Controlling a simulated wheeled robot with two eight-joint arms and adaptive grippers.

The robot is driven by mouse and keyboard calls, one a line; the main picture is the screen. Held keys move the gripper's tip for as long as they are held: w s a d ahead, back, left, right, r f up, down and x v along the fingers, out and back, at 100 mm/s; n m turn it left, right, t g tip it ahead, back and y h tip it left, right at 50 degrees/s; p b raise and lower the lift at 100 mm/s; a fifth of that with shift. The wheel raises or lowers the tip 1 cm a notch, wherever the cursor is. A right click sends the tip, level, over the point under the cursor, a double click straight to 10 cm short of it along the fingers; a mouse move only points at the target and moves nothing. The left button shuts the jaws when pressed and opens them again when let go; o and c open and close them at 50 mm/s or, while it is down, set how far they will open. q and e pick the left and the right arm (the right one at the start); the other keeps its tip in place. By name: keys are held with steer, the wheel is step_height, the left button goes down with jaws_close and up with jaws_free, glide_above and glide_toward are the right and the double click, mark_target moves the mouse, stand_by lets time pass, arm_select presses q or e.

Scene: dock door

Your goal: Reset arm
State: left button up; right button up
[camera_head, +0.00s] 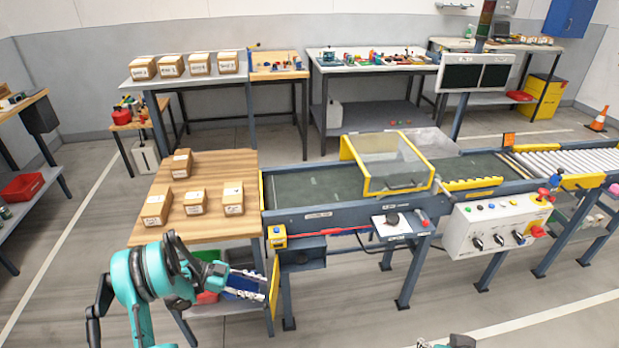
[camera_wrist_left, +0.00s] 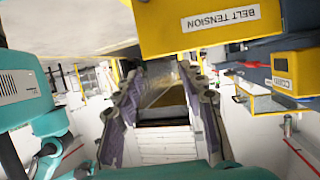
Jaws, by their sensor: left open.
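My left arm is teal and comes in at the lower left of the head view. Its gripper (camera_head: 248,283) is by the front right corner of the wooden table, left of the conveyor's end leg. In the left wrist view the two fingers of this gripper (camera_wrist_left: 162,78) stand apart with nothing held between them. A yellow block labelled BELT TENSION (camera_wrist_left: 225,22) is close above the fingers there. A small grey and dark part, which looks like my right gripper (camera_head: 458,341), shows at the bottom edge of the head view; its jaws cannot be made out.
Several cardboard boxes sit on the wooden table (camera_head: 225,163). The conveyor (camera_head: 318,190) runs right from it, with a yellow-framed clear guard (camera_head: 385,160) and a control box (camera_head: 497,228). Red and green bins lie under the table. Floor in front of the conveyor is clear.

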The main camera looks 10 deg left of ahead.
arm_select(q)
steer(key=s+d+r+n+y, duration=0.2)
steer(key=d+r+n+y, duration=0.55)
steer(key=r, duration=0.75)
steer(key=s+d+r+n+t+y, duration=0.2)
steer(key=s+n, duration=0.2)
steer(key=s, duration=0.4)
steer(key=s+d+r+n+t+y, duration=0.2)
steer(key=s+r+n+y, duration=0.1)
steer(key=s, duration=0.5)
steer(key=shift+s+r+n+t+y, duration=0.15)
steer(key=shift+r+n+t+y, duration=0.2)
steer(key=shift+n, duration=0.3)
